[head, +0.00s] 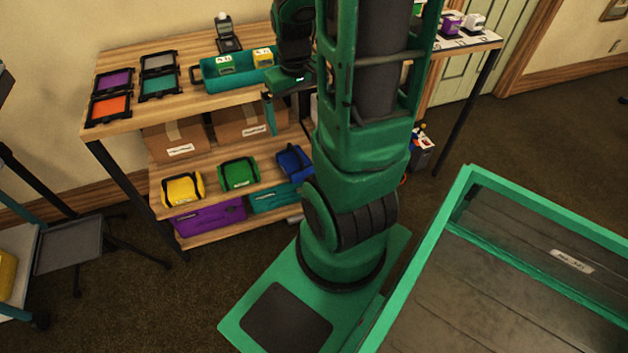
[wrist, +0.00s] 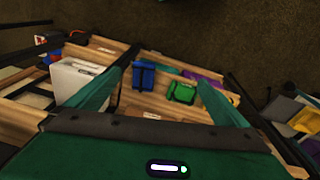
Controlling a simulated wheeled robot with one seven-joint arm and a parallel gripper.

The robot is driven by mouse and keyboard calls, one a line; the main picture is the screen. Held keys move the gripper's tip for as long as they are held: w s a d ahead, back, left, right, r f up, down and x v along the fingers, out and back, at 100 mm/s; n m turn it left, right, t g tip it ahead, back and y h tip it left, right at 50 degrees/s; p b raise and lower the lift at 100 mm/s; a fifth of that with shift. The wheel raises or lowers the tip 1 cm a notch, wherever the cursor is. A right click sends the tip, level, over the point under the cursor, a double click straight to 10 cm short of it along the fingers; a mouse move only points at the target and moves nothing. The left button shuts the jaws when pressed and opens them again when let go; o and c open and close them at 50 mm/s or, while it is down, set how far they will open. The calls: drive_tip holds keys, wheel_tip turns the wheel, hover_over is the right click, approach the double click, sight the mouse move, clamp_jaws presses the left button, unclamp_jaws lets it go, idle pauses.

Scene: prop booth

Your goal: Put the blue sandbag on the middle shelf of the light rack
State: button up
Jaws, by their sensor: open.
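The blue sandbag (head: 294,162) lies on a shelf of the wooden bench (head: 130,122), right of a green sandbag (head: 238,174) and a yellow one (head: 183,189). My arm partly covers its right side. In the wrist view the blue sandbag (wrist: 144,75) shows beyond and between my fingers, left of the green one (wrist: 183,92). My gripper (wrist: 160,80) is open and empty, apart from the bag. In the head view its teal finger (head: 269,114) shows at the bench front, above the bag. I cannot tell which furniture is the light rack.
Cardboard boxes (head: 172,141) stand behind the sandbags. A purple crate (head: 208,214) and a teal crate (head: 275,196) sit below. The benchtop holds trays and a teal caddy (head: 215,72). A green-rimmed bin (head: 450,215) is at right. A white case (wrist: 75,82) shows beside my left-hand finger.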

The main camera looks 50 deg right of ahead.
sight(298, 163)
drive_tip(key=w+d+f+n+t, duration=0.15)
drive_tip(key=d+f, duration=0.25)
drive_tip(key=f, duration=0.6)
drive_tip(key=w+d+f, duration=0.3)
drive_tip(key=d+f, duration=0.1)
drive_tip(key=f, duration=0.5)
wheel_tip(298, 163, down, 19)
drive_tip(key=s+d+m+t, duration=0.1)
drive_tip(key=s+d+t, duration=0.1)
drive_tip(key=shift+s+d+f+h, duration=0.15)
drive_tip(key=shift+s+d+h, duration=0.15)
drive_tip(key=shift+s+h, duration=0.1)
drive_tip(key=w+d, duration=0.1)
drive_tip(key=w, duration=0.2)
drive_tip(key=w+d, duration=0.2)
drive_tip(key=w, duration=0.2)
drive_tip(key=w+d, duration=0.1)
drive_tip(key=w, duration=0.3)
drive_tip(key=shift+d, duration=0.2)
drive_tip(key=x, duration=0.3)
drive_tip(key=shift+f, duration=0.15)
drive_tip(key=shift+x, duration=0.85)
